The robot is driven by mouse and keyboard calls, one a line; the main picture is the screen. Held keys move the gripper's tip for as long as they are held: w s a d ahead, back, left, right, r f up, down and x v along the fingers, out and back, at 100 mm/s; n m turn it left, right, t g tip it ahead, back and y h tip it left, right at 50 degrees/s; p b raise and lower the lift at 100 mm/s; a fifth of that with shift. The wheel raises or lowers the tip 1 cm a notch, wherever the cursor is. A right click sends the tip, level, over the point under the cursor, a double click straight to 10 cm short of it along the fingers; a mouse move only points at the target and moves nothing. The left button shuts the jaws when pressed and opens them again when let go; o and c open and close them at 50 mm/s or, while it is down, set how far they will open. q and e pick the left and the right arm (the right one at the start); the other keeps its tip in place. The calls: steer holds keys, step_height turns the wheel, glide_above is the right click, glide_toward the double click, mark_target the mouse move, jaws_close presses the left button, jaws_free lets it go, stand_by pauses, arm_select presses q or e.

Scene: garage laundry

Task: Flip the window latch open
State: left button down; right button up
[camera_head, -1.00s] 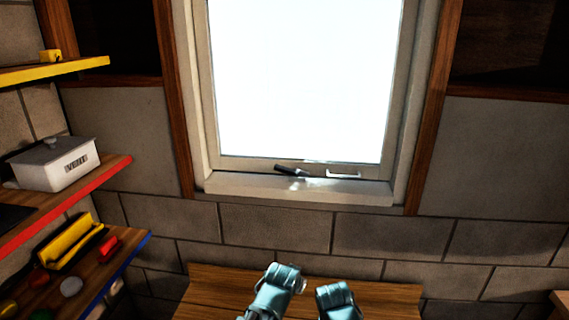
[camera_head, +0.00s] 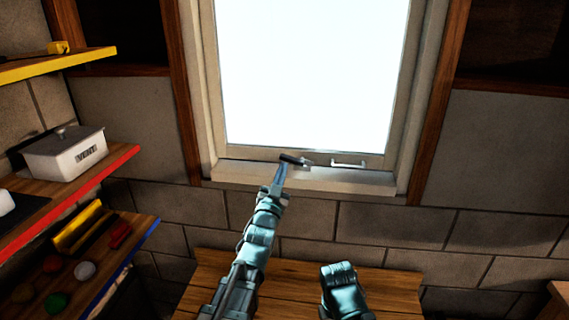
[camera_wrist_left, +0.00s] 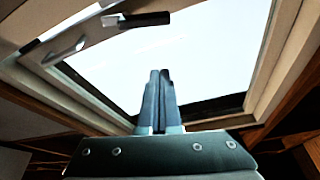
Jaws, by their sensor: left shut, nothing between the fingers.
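The window latch (camera_head: 294,160) has a black handle lying nearly flat along the bottom rail of the window frame, tilted slightly down to the right. In the left wrist view the black latch handle (camera_wrist_left: 143,19) and its pale metal mount show near the top edge. My left gripper (camera_head: 283,168) is shut and empty, raised just below the latch's black end. Its fingertips (camera_wrist_left: 160,73) are together in the left wrist view, apart from the handle there. In the head view I cannot tell whether they touch it.
A pale pull handle (camera_head: 348,164) sits right of the latch on the same rail. The sill (camera_head: 340,181) juts out below. A wooden bench top (camera_head: 300,275) lies underneath. Shelves with a white box (camera_head: 65,155) stand at the left. The space before the window is otherwise free.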

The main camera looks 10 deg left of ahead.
arm_select(q)
step_height(320, 180, up, 3)
steer(key=p, duration=0.3)
glide_above(285, 158)
steer(key=d, duration=0.2)
steer(key=f+b, duration=0.1)
steer(key=s+a+f+b, duration=0.1)
steer(key=shift+s+f+b, duration=0.2)
steer(key=shift+f+b, duration=0.1)
steer(key=shift+b, duration=0.05)
steer(key=shift+a+f+b, duration=0.2)
steer(key=shift+f+b, duration=0.4)
steer(key=shift+f, duration=0.05)
steer(key=shift+f+b, duration=0.2)
steer(key=shift+b, duration=0.1)
steer(key=shift+a+f+b, duration=0.35)
steer(key=shift+f+b, duration=0.2)
steer(key=shift+f, duration=0.05)
steer(key=shift+a, duration=0.1)
steer(key=shift+r, duration=0.2)
